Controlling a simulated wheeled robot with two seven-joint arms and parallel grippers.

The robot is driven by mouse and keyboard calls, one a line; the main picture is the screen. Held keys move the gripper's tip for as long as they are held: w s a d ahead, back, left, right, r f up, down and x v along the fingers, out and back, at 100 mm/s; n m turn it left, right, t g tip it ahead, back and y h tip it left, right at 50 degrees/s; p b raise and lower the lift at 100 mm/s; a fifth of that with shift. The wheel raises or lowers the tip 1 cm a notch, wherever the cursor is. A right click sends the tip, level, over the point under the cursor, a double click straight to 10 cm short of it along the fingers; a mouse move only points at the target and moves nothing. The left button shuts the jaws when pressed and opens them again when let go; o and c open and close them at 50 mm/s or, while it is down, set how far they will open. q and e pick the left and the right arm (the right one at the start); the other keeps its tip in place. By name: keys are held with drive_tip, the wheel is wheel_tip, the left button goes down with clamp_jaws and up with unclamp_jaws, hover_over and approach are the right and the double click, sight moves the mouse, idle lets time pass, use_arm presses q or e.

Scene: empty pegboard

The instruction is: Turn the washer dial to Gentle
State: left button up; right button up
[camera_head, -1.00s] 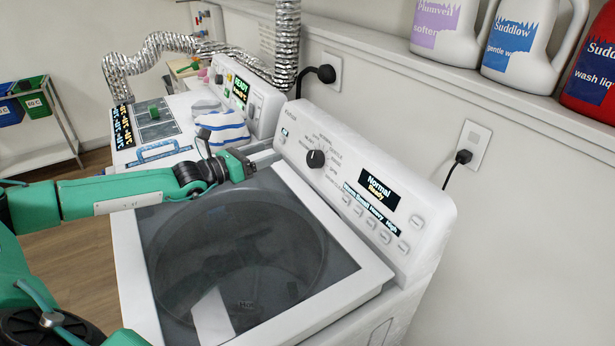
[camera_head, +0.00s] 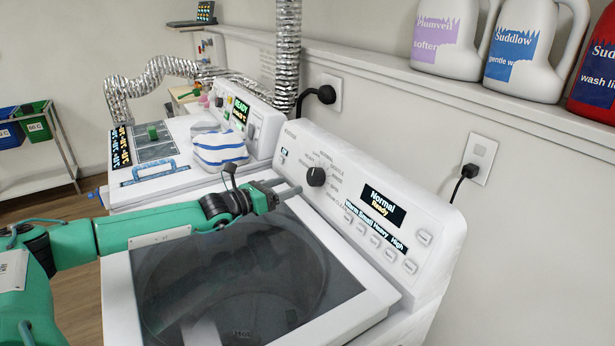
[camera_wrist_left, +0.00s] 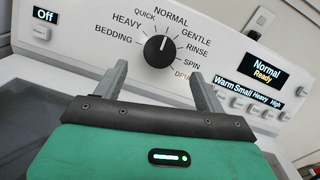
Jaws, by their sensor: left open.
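The black washer dial (camera_head: 316,176) is on the white washer's sloped control panel; it also shows in the left wrist view (camera_wrist_left: 160,50). Its white pointer line points up to NORMAL. The GENTLE label (camera_wrist_left: 196,37) is just right of NORMAL. The washer display (camera_head: 383,203) reads "Normal Ready". My left gripper (camera_head: 287,188) is open and empty, short of the dial and apart from it. In the left wrist view its two fingers stand on either side below the dial. My right gripper is not in view.
The washer's dark glass lid (camera_head: 235,275) lies below my left arm. A folded striped towel (camera_head: 220,148) is on the neighbouring machine. A shelf with detergent bottles (camera_head: 525,50) runs along the wall. Panel buttons (camera_head: 375,242) sit below the display.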

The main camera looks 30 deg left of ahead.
sight(312, 176)
use_arm(q)
drive_tip(key=p+x, duration=0.1)
drive_tip(key=x, duration=0.5)
drive_tip(key=shift+w+d, duration=0.15)
drive_tip(key=shift+w, duration=0.2)
drive_tip(key=shift+w+d, duration=0.3)
drive_tip(key=shift+w, duration=0.2)
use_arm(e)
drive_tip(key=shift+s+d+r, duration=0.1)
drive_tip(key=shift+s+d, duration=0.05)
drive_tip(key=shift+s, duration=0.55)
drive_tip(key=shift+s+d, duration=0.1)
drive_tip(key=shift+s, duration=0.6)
use_arm(q)
drive_tip(key=shift+c, duration=0.2)
drive_tip(key=c, duration=0.7)
drive_tip(key=shift+c, duration=1.2)
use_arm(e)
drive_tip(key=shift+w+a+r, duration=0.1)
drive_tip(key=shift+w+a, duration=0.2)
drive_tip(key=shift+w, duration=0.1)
